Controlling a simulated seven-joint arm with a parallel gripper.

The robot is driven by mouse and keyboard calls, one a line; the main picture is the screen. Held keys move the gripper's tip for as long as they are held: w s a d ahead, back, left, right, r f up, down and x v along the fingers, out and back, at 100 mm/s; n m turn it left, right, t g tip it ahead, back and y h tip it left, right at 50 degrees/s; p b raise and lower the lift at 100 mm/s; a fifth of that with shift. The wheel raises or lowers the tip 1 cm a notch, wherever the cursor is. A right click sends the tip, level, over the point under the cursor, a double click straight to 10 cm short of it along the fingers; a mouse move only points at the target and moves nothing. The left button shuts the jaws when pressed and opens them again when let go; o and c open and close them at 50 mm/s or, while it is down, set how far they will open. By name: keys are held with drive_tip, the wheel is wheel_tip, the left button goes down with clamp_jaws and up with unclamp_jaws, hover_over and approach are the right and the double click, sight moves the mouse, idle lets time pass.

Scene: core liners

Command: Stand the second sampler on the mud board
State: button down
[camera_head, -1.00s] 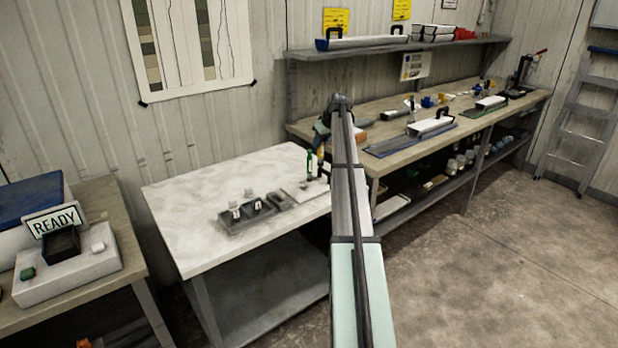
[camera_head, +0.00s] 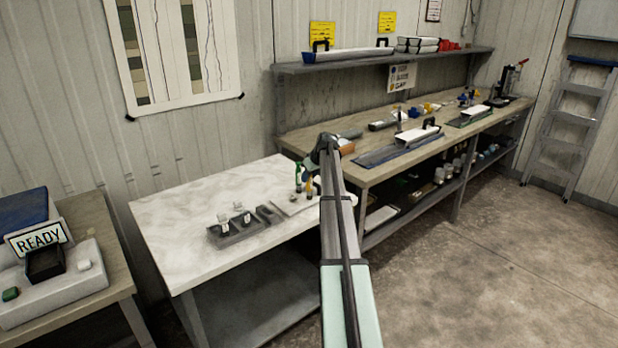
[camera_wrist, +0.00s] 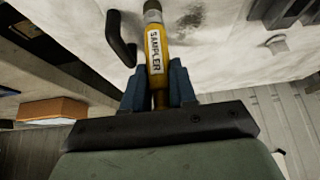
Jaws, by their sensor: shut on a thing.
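My gripper (camera_wrist: 156,78) is shut on a yellow sampler (camera_wrist: 154,45) with a white SAMPLER label and a dark grey end. Its two blue fingers hold the sampler, which extends past the fingertips over the pale tabletop. In the head view the yellow sampler (camera_head: 309,184) shows beside my arm, and my arm hides most of the gripper. A green sampler (camera_head: 298,180) stands upright just left of it.
A dark tray (camera_head: 240,236) with small white tags lies left of the board. A black handle (camera_wrist: 121,40) rises close beside the held sampler. An orange-brown block (camera_wrist: 52,110) is at the wrist view's left. The marbled table (camera_head: 185,235) is clear at its left.

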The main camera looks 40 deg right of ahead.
drive_tip(key=shift+f, duration=0.3)
drive_tip(key=c, duration=0.9)
unclamp_jaws()
drive_tip(key=v, duration=1.2)
drive_tip(key=shift+r, duration=0.15)
